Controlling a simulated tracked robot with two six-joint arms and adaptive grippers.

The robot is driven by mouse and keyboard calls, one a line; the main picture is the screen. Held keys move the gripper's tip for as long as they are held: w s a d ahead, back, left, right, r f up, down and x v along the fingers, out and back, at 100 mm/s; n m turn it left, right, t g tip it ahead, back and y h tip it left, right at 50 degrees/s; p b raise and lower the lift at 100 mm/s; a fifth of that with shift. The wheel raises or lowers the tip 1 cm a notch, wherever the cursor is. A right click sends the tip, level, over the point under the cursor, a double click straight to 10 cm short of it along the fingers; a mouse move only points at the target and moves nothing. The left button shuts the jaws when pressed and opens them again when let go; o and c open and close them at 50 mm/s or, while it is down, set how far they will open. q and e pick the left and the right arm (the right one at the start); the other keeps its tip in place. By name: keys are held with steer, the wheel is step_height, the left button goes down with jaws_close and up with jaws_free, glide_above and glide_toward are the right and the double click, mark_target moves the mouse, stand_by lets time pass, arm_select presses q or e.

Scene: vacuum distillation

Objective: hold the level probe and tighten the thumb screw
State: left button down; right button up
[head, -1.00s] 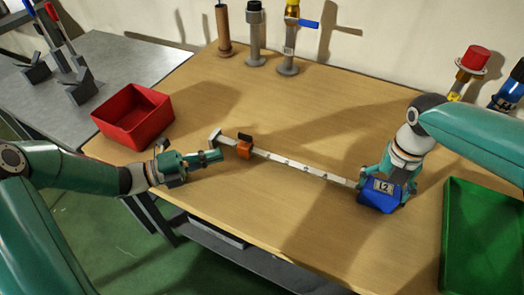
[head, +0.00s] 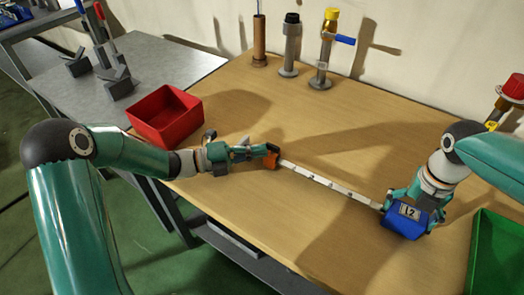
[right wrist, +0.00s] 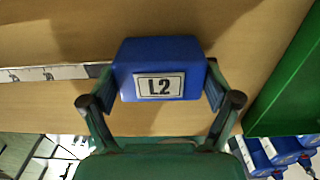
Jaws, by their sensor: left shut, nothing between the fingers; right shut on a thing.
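The level probe has a blue head (head: 403,224) marked L2, a white graduated rod (head: 330,184) and an orange collar (head: 271,160) near the rod's left end. My right gripper (head: 405,208) is shut on the blue head, with one finger on each side of it. The blue head (right wrist: 160,58) also shows between the fingers in the right wrist view. My left gripper (head: 266,151) is shut and empty, its tip right at the collar; I cannot tell if they touch. It hides the rod's left end, and I cannot make out the thumb screw.
A red bin (head: 192,99) stands at the table's left edge. A green tray (head: 487,238) is at the right. Several upright pieces, including a grey one with a blue handle (head: 345,39), stand at the back. The wooden table (head: 300,120) is clear behind the rod.

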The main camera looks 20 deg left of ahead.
arm_select(q)
steer(key=shift+w+a, duration=0.25)
steer(key=shift+w, duration=0.15)
stand_by(0.3)
steer(key=shift+w+a+m+g+h, duration=0.1)
steer(key=shift+w+m+g+h, duration=0.25)
steer(key=shift+g, duration=0.2)
steer(key=shift+w+a+m+g+h, duration=0.1)
steer(key=shift+m+g+h, duration=0.15)
steer(key=shift+m+g, duration=0.25)
steer(key=shift+w+d, duration=0.1)
steer(key=shift+w, duration=0.9)
